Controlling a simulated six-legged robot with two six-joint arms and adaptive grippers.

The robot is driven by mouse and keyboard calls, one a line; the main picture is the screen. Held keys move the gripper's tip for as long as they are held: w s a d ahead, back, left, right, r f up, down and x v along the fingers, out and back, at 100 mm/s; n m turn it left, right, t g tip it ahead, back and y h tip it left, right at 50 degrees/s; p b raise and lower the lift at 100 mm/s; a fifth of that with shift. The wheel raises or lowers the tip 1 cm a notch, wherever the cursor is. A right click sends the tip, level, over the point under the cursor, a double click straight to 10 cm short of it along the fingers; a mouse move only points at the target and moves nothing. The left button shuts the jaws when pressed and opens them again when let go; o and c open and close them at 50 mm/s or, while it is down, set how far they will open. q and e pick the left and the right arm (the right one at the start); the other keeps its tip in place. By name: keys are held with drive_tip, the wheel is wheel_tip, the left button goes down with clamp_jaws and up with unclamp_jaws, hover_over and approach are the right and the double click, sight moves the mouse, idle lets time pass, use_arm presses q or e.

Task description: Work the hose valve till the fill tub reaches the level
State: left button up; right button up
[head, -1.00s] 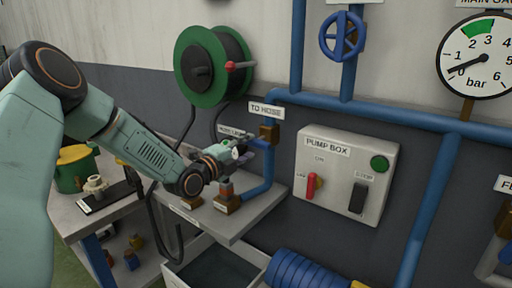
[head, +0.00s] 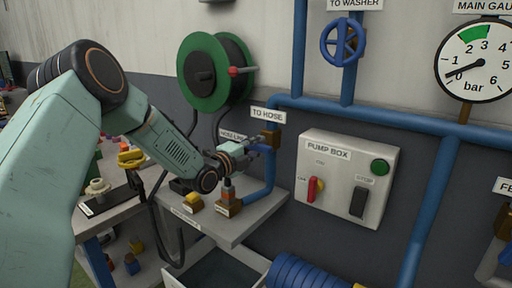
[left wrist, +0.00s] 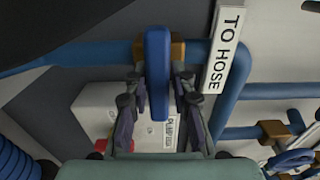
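The hose valve's blue handle (left wrist: 157,70) stands upright in the left wrist view, on a brown valve body (left wrist: 178,49) on a blue pipe. In the head view the brown valve body (head: 271,138) sits under the TO HOSE sign (head: 267,115). My left gripper (head: 262,143) is at the valve. In the left wrist view its fingers (left wrist: 158,118) are apart, one on each side of the handle, with gaps showing. An open pale tub (head: 255,257) with a dark inside stands below the shelf; its label and level are not visible. My right gripper is out of view.
A pump box (head: 348,178) with a red lever and green lamp is right of the valve. A gauge (head: 477,62) has its needle near the low end. A green hose reel (head: 190,75) hangs above the shelf. A black hose (head: 160,235) hangs past the shelf edge.

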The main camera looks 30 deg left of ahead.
use_arm(q)
drive_tip(key=shift+w+f, duration=0.15)
drive_tip(key=shift+w, duration=0.05)
drive_tip(key=shift+c, duration=0.7)
clamp_jaws()
drive_tip(key=shift+f, duration=0.1)
drive_tip(key=shift+n, duration=2.1)
drive_tip(key=shift+f, duration=0.1)
drive_tip(key=shift+o, duration=1.4)
unclamp_jaws()
drive_tip(key=shift+s, duration=0.1)
drive_tip(key=o, duration=0.4)
drive_tip(key=shift+s+r, duration=0.1)
drive_tip(key=shift+r, duration=0.15)
drive_tip(key=shift+c, duration=0.2)
